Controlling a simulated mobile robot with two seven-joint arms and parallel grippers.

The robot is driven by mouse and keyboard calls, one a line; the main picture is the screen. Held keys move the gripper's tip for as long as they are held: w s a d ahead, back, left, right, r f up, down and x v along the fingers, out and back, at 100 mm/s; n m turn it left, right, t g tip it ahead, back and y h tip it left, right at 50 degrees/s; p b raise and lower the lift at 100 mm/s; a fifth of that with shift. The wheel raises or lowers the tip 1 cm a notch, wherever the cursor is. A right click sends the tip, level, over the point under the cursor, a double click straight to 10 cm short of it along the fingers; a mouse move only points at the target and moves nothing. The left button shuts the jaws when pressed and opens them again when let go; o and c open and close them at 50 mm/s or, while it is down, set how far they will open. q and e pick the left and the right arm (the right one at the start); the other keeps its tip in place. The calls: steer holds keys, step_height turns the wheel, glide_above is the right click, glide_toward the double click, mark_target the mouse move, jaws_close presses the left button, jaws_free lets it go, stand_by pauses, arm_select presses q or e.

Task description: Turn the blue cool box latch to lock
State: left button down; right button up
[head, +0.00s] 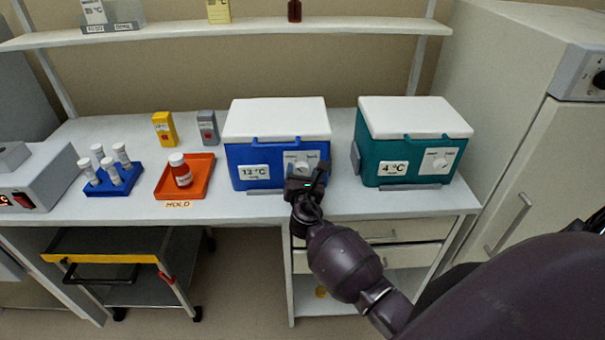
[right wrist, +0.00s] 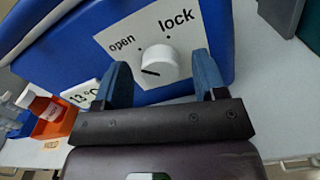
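The blue cool box (head: 276,150) stands closed on the bench, with a white lid and a 13 °C label. Its white latch knob (right wrist: 157,63) sits on a white plate marked "open" and "lock" in the right wrist view. The dark mark on the knob lies at its left, lower part, on the "open" side. My right gripper (right wrist: 162,72) is open in front of the plate, one blue finger on each side of the knob, with gaps showing. I cannot tell whether the tips reach as deep as the knob. In the head view my right gripper (head: 308,180) partly covers the plate. My left gripper is out of view.
A teal cool box (head: 410,145) marked 4 °C stands to the right. An orange tray (head: 200,167) with a red bottle (head: 181,172) and a blue vial rack (head: 110,182) are to the left. A shelf (head: 250,38) runs above.

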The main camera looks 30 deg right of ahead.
steer(key=c, duration=0.9)
steer(key=shift+f+m, duration=0.1)
steer(key=shift+m, duration=0.2)
steer(key=m+b, duration=0.2)
steer(key=m, duration=0.1)
steer(key=shift+f+m, duration=0.1)
steer(key=shift+m, duration=0.2)
steer(key=m+b, duration=0.2)
steer(key=m, duration=0.1)
steer(key=shift+m, duration=0.3)
steer(key=m+b, duration=0.2)
steer(key=m, duration=0.3)
steer(key=shift+f+b, duration=0.15)
steer(key=shift+b, duration=0.15)
steer(key=m, duration=0.2)
steer(key=shift+m+b, duration=0.7)
steer(key=shift+m, duration=0.8)
